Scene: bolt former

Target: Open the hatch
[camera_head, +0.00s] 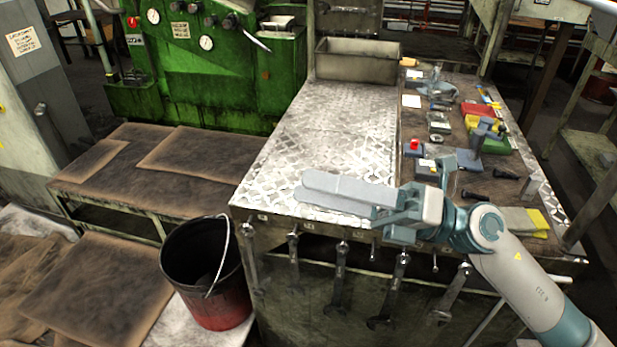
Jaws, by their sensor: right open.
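No part in view can be named with certainty as the hatch. A grey panel (30,95) with a label and a small dark knob or handle stands at the left edge, and it looks shut. A green machine (205,75) with gauges and knobs stands at the back, left of centre. My right gripper (304,190) is open and empty, with its fingers pointing left over the front part of the metal workbench. It is far to the right of the grey panel and in front of the green machine. My left gripper is out of view.
The workbench (335,125) has a clear metal left half; tools and small parts crowd its right half. Wrenches (337,285) hang along its front. A black and red bucket (215,290) stands at its front left corner. A low brown-topped platform (150,165) lies before the green machine.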

